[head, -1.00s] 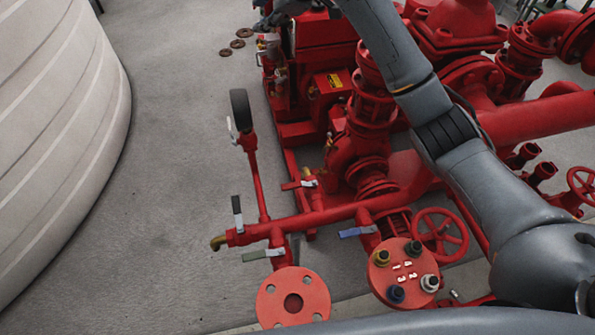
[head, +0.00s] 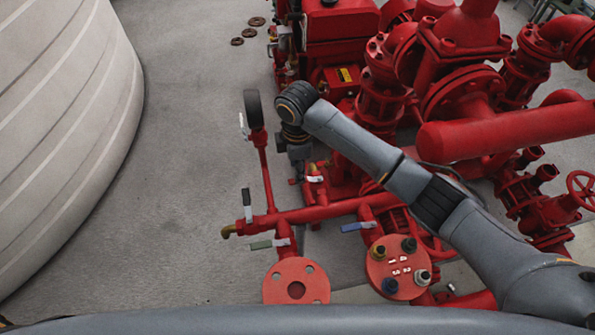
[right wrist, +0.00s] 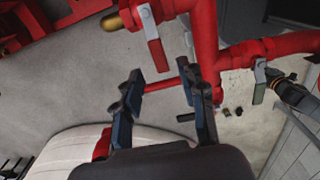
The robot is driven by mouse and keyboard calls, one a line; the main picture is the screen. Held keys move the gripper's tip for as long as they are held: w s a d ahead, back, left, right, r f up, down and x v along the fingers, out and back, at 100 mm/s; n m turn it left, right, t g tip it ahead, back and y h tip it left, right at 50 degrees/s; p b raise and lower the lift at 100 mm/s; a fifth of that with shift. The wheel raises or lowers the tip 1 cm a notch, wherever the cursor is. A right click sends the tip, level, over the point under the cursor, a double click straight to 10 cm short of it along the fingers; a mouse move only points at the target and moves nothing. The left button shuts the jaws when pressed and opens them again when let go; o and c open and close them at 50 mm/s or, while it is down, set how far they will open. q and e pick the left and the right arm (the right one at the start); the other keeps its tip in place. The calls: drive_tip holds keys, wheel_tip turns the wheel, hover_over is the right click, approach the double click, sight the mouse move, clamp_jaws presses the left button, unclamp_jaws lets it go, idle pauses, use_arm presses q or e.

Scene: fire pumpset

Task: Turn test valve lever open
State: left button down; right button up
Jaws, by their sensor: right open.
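Several small lever valves sit on the red pipework; I cannot tell which is the test valve. A lever with a red and pale handle (head: 315,172) and brass fitting is just right of my right gripper (head: 299,172) in the head view. In the right wrist view a red-and-pale lever (right wrist: 154,42) lies ahead of the open, empty fingers (right wrist: 163,84), apart from them. Other levers are black (head: 246,204), green (head: 268,244), blue (head: 358,226) and white (head: 243,126). The fingertips are small and partly hidden in the head view. My left gripper is not in view.
A horizontal red pipe (head: 330,211) runs below the gripper, and a thin red pipe (head: 266,175) with a black round gauge (head: 253,109) stands left of it. The red pump body (head: 383,95) is right.

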sight(306, 180)
drive_tip(key=shift+f, duration=1.95)
clamp_jaws()
